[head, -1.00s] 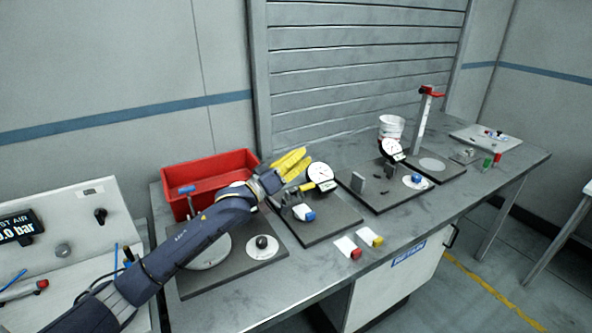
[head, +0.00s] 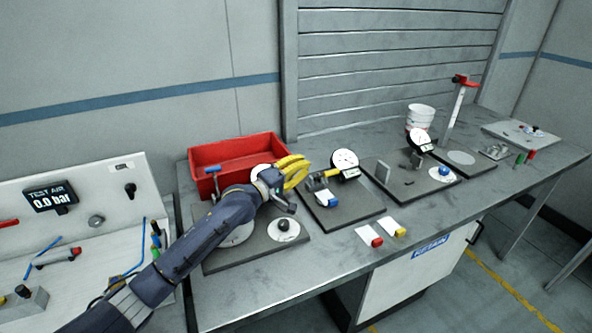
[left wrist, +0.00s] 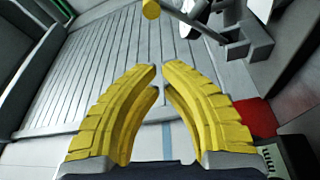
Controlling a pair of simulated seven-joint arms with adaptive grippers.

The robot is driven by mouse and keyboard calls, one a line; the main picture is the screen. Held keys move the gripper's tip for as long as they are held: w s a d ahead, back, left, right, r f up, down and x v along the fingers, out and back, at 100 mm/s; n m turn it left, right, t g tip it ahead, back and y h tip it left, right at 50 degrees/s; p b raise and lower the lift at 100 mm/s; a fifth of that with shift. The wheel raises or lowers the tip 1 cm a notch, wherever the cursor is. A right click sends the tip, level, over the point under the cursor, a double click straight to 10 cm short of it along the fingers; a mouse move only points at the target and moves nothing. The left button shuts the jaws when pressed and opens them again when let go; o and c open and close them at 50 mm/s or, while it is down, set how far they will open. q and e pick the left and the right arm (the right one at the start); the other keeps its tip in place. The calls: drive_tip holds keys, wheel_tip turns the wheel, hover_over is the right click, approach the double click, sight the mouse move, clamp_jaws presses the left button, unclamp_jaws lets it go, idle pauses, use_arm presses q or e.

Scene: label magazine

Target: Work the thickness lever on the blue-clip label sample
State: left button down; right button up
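The thickness gauge with a white dial (head: 345,160) stands on a dark base plate (head: 350,212). Its lever with a yellow end (head: 329,174) sits below and left of the dial. The label sample with the blue clip (head: 331,202) lies at the front of the gauge, partly hidden by it. My left gripper (head: 305,163) is left of the gauge, apart from it. In the left wrist view the yellow fingers (left wrist: 160,70) curve toward each other, with a narrow empty gap between the tips. A yellow lever end (left wrist: 151,9) shows beyond them. My right gripper is not in view.
Samples with a red clip (head: 376,242) and a yellow clip (head: 400,232) lie at the bench front. A red bin (head: 235,147) stands behind my left arm. A second dial gauge (head: 420,138) stands to the right. A round plate with a black knob (head: 283,228) lies below the gripper.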

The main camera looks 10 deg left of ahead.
sight(331, 173)
use_arm(q)
drive_tip(key=shift+w+d+f, duration=0.1)
drive_tip(key=shift+w+d, duration=0.1)
drive_tip(key=shift+d, duration=0.75)
drive_tip(key=shift+w+d+f, duration=0.1)
drive_tip(key=shift+w+d, duration=0.05)
drive_tip(key=shift+d, duration=0.8)
drive_tip(key=shift+w+d, duration=0.2)
drive_tip(key=shift+d, duration=0.75)
